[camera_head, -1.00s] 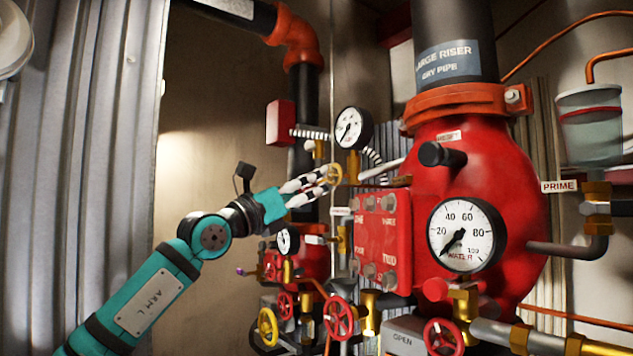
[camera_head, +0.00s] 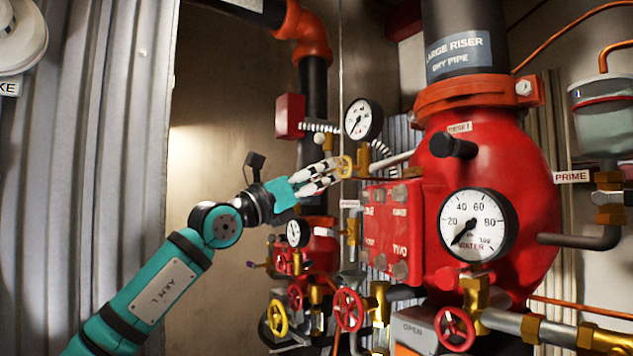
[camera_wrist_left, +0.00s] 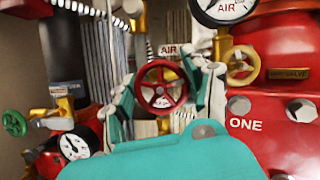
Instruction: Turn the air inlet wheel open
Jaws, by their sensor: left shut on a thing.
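A red handwheel (camera_wrist_left: 160,87) sits in the middle of the left wrist view, under a small white label that starts with "AIR". My left gripper (camera_wrist_left: 160,92) has its fingers on both sides of this wheel and is shut on it. In the head view my left gripper (camera_head: 335,170) reaches in from the left, below the small upper gauge (camera_head: 363,119). The red wheel is hidden by the fingers there. A yellow wheel (camera_head: 346,167) shows at the fingertips; it is apart to the right in the wrist view (camera_wrist_left: 240,66). My right gripper is not in view.
The big red valve body (camera_head: 510,165) with its water gauge (camera_head: 475,227) stands to the right. Several wheels, such as a yellow one (camera_head: 277,317) and a red one (camera_head: 348,310), crowd below. A corrugated wall (camera_head: 90,150) is at left.

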